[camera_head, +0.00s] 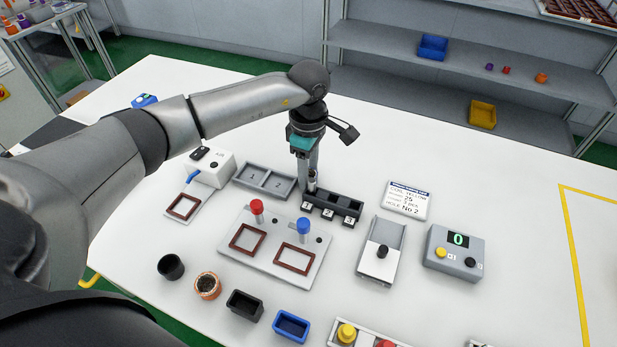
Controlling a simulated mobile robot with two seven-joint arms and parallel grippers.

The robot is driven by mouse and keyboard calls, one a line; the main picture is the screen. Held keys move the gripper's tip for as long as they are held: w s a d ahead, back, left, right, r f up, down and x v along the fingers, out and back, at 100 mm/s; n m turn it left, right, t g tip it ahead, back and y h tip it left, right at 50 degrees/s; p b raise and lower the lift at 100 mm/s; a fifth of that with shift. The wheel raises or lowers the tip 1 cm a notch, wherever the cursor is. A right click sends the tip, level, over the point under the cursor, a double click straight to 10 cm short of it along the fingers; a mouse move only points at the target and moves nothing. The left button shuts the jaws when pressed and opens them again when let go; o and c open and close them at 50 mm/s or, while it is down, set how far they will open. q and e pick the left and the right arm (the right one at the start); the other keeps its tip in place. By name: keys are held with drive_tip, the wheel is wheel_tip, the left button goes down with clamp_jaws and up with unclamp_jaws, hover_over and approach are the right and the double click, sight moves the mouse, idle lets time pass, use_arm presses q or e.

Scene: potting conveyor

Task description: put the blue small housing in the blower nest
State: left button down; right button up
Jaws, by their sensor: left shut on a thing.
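The blue small housing (291,327) is an open-topped blue box on the white table at the front, right of a black box. The blower nest is a brown square frame (184,206) on a light plate, in front of a white box marked AIR (208,166) with a blue nozzle (193,177). My left gripper (312,183) points down over the back-left end of a black numbered rack (347,206), well behind the blue housing. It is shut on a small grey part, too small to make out. My right gripper is not in view.
A plate (262,273) with two brown frames and red and blue knobs lies mid-table. A grey two-part tray (264,180), a slide fixture (381,250) and a counter box (453,252) stand around it.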

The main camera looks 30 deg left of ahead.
use_arm(q)
drive_tip(key=shift+r, duration=0.1)
wheel_tip(320, 180, up, 20)
drive_tip(key=p, duration=0.2)
drive_tip(key=s+d+f+m, duration=0.2)
drive_tip(key=s+m, duration=0.4)
drive_tip(key=m, duration=0.3)
drive_tip(key=s+d+f+m, duration=0.2)
drive_tip(key=s+d+m, duration=0.2)
drive_tip(key=m, duration=0.5)
drive_tip(key=shift+s+d+f, duration=0.2)
drive_tip(key=shift+s+d, duration=0.1)
drive_tip(key=shift+s, duration=0.6)
